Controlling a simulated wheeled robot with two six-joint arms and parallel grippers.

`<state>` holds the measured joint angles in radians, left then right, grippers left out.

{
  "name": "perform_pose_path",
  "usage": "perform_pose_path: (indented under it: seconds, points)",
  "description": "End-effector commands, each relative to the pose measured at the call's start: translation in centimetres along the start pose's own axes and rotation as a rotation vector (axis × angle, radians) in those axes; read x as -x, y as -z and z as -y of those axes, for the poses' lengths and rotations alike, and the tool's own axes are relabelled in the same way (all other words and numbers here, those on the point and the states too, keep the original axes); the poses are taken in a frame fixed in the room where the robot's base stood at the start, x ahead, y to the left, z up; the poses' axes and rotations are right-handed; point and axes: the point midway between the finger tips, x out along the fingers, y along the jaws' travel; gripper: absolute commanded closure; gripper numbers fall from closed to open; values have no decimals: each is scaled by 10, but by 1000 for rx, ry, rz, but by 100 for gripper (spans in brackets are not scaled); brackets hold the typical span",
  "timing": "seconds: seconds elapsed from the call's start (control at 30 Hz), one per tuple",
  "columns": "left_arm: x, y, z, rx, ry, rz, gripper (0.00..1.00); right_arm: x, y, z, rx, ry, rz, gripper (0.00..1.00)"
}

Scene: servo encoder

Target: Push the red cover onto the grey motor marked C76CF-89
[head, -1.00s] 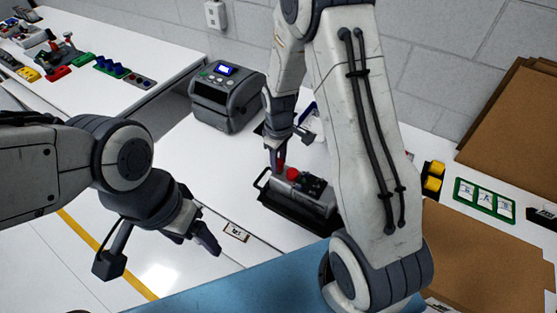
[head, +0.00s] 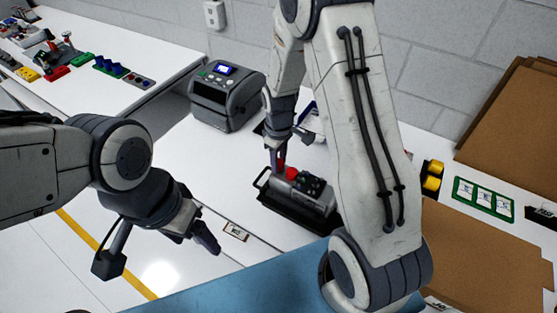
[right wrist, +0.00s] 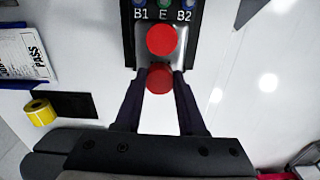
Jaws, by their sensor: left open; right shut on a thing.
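A grey motor block (head: 317,199) with a black top panel sits in a black tray (head: 296,221) on the white table. Its marking is not readable in the head view; the right wrist view shows B1, E and B2 on the black panel (right wrist: 163,14). A red round piece (head: 292,173) sits on the grey body, also seen in the right wrist view (right wrist: 162,40). My right gripper (head: 277,168) is shut on a second red piece, the red cover (right wrist: 159,78), right beside the motor's end. Whether they touch cannot be told.
A label printer (head: 226,98) stands behind the tray. A small tag (head: 236,231) lies near the table's front edge. Yellow rolls (head: 432,178), a green card holder (head: 484,200) and cardboard (head: 510,120) are at the right. A side table (head: 110,50) holds several parts.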

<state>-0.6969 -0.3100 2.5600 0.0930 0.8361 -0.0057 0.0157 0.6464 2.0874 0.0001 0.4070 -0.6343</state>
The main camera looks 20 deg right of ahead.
Motion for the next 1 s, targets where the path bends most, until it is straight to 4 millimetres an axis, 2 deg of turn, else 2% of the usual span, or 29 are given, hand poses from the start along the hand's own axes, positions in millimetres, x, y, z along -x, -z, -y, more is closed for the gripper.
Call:
perform_pose_path:
  seconds: [1.0]
  points:
    - [-6,0,0,0,0,0,26,-8,0,0,0,0,0,100]
